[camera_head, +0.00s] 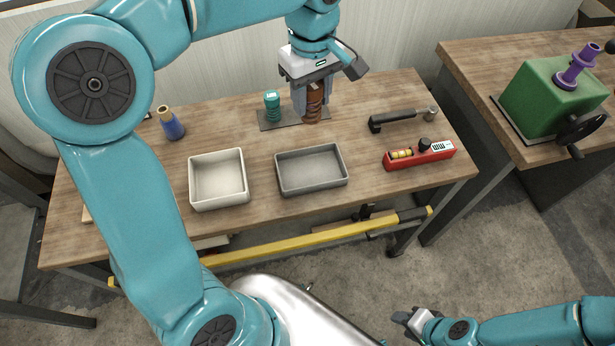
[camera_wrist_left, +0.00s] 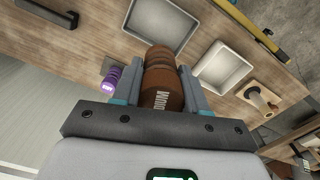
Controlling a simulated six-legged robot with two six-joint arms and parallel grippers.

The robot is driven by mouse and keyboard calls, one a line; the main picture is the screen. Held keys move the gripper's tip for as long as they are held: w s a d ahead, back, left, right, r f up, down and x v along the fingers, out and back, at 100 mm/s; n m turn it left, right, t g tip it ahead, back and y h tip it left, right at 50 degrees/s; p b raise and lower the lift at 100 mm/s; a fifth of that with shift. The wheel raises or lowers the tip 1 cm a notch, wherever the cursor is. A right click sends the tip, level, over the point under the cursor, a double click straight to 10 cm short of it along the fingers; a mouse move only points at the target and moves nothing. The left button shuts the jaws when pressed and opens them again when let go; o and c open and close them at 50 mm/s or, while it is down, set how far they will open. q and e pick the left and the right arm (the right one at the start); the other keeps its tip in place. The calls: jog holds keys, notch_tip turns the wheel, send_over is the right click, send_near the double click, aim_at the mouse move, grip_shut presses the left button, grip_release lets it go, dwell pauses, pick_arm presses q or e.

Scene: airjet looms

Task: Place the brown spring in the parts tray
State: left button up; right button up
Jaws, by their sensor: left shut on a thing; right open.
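My left gripper (camera_head: 312,100) points down at the back of the workbench. It is shut on the brown spring (camera_head: 314,104), which also shows between the fingers in the left wrist view (camera_wrist_left: 160,82). The spring is upright at the right end of a dark plate (camera_head: 283,124); I cannot tell whether it touches the plate. Two trays stand in front: a grey tray (camera_head: 311,187) and a white tray (camera_head: 218,203), both empty. I cannot tell which is the parts tray. My right gripper (camera_head: 403,318) is open and empty, low at the front, away from the bench.
A teal spring (camera_head: 272,106) stands left of my left gripper. A purple piece (camera_wrist_left: 109,80) shows near the fingers in the wrist view.

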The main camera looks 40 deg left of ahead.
pick_arm(q)
jog(key=shift+s+f+n, duration=0.1)
jog(key=shift+f+n, duration=0.3)
jog(key=f, duration=0.7)
jog(key=f+b, duration=0.1)
jog(key=f, duration=0.7)
jog(key=shift+w+d, duration=0.1)
jog(key=shift+w, duration=0.1)
notch_tip(320, 180, down, 4)
jog(key=shift+s+r, duration=0.1)
jog(key=shift+r, duration=0.15)
jog(key=shift+f, duration=0.3)
jog(key=shift+f, duration=0.1)
jog(key=o, duration=1.1)
